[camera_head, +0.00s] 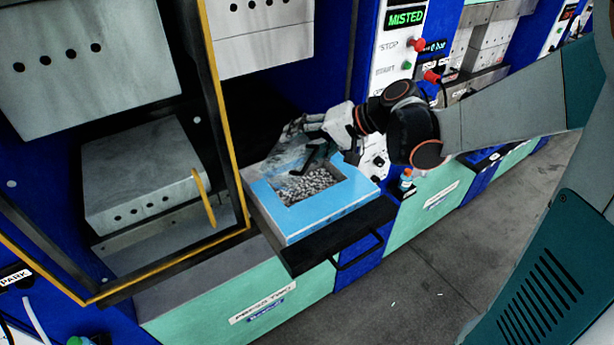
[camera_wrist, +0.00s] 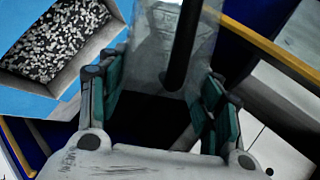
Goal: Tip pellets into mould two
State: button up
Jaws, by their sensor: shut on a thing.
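The blue mould (camera_head: 330,215) sits on a dark pulled-out drawer at the press labelled as press two. Grey-white pellets (camera_head: 305,187) lie in its square cavity; they also show at the upper left of the wrist view (camera_wrist: 55,40). My gripper (camera_head: 318,125) is over the mould's far side, shut on a clear container with a dark handle-like bar. The container (camera_head: 290,152) is tilted above the far left part of the cavity. In the wrist view the container (camera_wrist: 150,45) is between my fingers (camera_wrist: 165,95). I see no pellets in it. Its exact grip point is unclear.
The yellow-edged guard frame (camera_head: 222,110) stands just left of the mould. The drawer's handle (camera_head: 357,255) sticks out in front. A control panel (camera_head: 395,75) with a display reading MISTED is behind my gripper. A small bottle (camera_head: 406,180) stands right of the drawer. The floor in front is mostly clear.

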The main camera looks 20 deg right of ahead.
aim_at(283, 184)
jog(key=shift+s+a+f+n+h, duration=0.15)
jog(key=shift+s+a+n+h, duration=0.15)
jog(key=shift+s+a, duration=0.1)
jog(key=shift+s+a+f+n+t+h+b, duration=0.15)
jog(key=shift+f+n+t+h+b, duration=0.1)
jog(key=shift+f+n+t+h, duration=0.2)
jog(key=shift+s+a+f+n+t+h+b, duration=0.1)
jog(key=shift+s+f+n+t+h+b, duration=0.1)
jog(key=shift+n+t+h, duration=0.25)
jog(key=shift+s+a+f+t, duration=0.1)
jog(key=shift+a+f+t, duration=0.05)
jog(key=shift+a+t, duration=0.15)
jog(key=shift+s+a+f+n+t+h+b, duration=0.5)
jog(key=shift+s+a+n+t+h+b, duration=0.15)
jog(key=shift+s+a+n+h, duration=0.15)
jog(key=shift+s+a+r+n+t, duration=0.3)
jog(key=shift+s+a+r+t, duration=0.05)
jog(key=shift+s+a, duration=0.2)
jog(key=shift+s+a+h, duration=0.15)
jog(key=shift+s+h, duration=0.1)
jog(key=shift+h, duration=0.15)
jog(key=shift+s+a+f+n+t+b, duration=0.4)
jog(key=shift+n+t+b, duration=0.1)
jog(key=shift+t, duration=0.1)
jog(key=shift+s+a+f+n+t+h+b, duration=0.45)
jog(key=shift+s+a+n+t+h+b, duration=0.2)
jog(key=shift+b, duration=0.4)
